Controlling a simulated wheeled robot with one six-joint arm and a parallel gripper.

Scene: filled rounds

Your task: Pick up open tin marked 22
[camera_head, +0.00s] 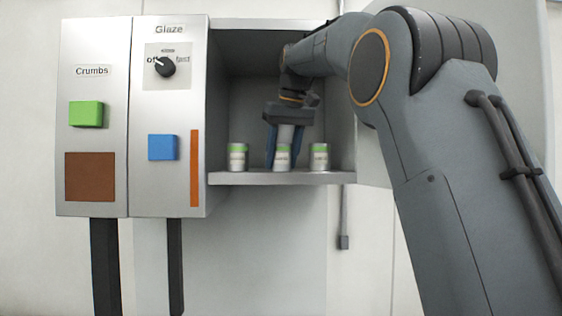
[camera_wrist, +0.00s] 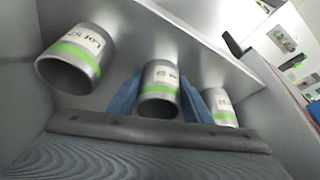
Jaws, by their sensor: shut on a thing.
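My gripper (camera_head: 282,163) is inside the open recess, pointing down, with its blue fingers on either side of the middle tin (camera_head: 282,152). It is shut on this tin, which is silvery with a green band and a pale label. In the wrist view the middle tin (camera_wrist: 159,82) sits between the blue fingers with its open mouth towards the camera. I cannot read its marking surely. The tin looks upright and at shelf level; I cannot tell whether it touches the shelf.
A similar left tin (camera_head: 237,157) and right tin (camera_head: 319,157) stand on the shelf (camera_head: 256,179), close on either side. The recess has side walls and a top. The Glaze panel (camera_head: 168,190), with a knob and blue button, adjoins it on the left.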

